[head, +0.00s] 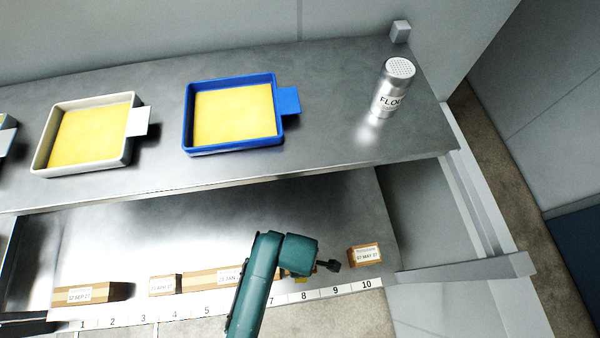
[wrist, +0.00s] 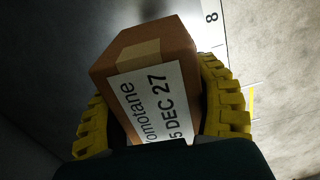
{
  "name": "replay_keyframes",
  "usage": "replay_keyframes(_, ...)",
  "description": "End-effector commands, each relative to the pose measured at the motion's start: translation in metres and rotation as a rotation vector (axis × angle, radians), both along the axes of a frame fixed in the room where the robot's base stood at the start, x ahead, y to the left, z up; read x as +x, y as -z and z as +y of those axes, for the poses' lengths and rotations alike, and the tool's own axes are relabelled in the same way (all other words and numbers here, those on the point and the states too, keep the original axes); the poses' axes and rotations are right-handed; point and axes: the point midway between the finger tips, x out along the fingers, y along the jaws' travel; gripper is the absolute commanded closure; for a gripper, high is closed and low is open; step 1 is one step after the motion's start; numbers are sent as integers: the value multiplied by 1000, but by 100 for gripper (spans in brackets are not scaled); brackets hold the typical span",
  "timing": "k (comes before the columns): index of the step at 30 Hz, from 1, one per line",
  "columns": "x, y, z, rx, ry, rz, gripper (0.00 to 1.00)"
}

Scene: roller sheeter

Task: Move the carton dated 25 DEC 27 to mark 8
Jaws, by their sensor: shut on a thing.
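My gripper (wrist: 155,100) is shut on a brown carton (wrist: 150,48) in the wrist view, with a yellow ribbed finger on each side. The carton's white label reads "5 DEC 27", its first part cut off. Mark 8 (wrist: 211,17) shows on the white strip right of the carton, near the top of the wrist view. In the head view, mark 8 (head: 303,295) is on the numbered strip along the lower shelf's front edge. My teal arm hides most of the gripper and carton there. I cannot tell if the carton touches the shelf.
On the lower shelf (head: 130,235), cartons dated 02 SEP 27 (head: 88,294), APR (head: 162,286) and JAN (head: 222,278) stand left of my arm. One dated 07 MAY 27 (head: 365,256) stands near mark 10. The counter above holds yellow-filled trays (head: 187,115) and a flour shaker (head: 391,90).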

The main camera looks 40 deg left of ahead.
Motion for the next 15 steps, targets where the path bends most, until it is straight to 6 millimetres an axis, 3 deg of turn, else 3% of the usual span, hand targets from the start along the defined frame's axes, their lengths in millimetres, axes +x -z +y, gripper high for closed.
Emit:
replay_keyframes(3, -6, 5, 1, 0, -86, 0, 78)
replay_keyframes(15, -6, 79, 1, -1, -90, 1, 78)
